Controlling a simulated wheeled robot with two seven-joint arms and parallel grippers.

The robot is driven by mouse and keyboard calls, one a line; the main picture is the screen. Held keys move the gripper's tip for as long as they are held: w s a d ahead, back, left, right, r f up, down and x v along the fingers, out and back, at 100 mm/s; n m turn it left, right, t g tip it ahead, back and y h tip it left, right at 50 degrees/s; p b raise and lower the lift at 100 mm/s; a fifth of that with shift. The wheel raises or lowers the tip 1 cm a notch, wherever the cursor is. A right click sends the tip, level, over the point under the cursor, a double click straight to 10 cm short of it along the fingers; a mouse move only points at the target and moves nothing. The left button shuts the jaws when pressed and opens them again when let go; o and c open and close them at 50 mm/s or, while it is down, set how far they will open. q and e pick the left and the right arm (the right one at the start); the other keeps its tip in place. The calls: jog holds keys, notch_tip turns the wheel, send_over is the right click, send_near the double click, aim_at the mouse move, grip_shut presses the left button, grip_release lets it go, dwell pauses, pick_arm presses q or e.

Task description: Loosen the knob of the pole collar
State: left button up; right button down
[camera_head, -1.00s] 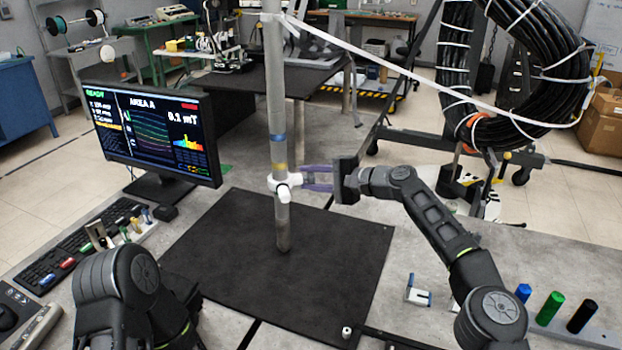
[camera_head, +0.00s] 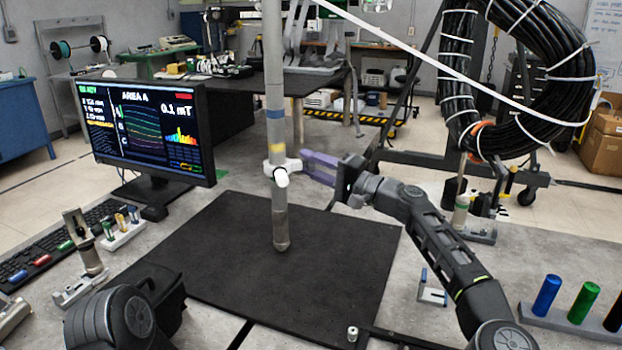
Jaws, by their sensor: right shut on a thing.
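The pole (camera_head: 274,60) stands upright above a black mat, with blue and yellow bands on it. The white pole collar (camera_head: 277,170) is around it just below the yellow band. A white stub (camera_head: 282,180) on the collar points towards me, and a small white knob (camera_head: 296,164) sticks out to the right. My right gripper (camera_head: 306,163) reaches in from the right, and its purple fingers are shut on the knob. The fingers hide part of the knob. My left arm shows at the bottom left, but its gripper is out of view.
The black mat (camera_head: 220,270) has free room around the pole's foot. A monitor (camera_head: 150,135) and keyboard stand at the left. A small holder with a tilted part (camera_head: 90,260) is near my left arm. Colored cylinders (camera_head: 546,296) stand in a rack at the lower right. A thick cable coil (camera_head: 530,90) hangs behind.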

jog(key=shift+n, duration=0.3)
jog(key=shift+r, duration=0.1)
jog(key=c, duration=1)
grip_release()
jog(key=shift+c, duration=0.2)
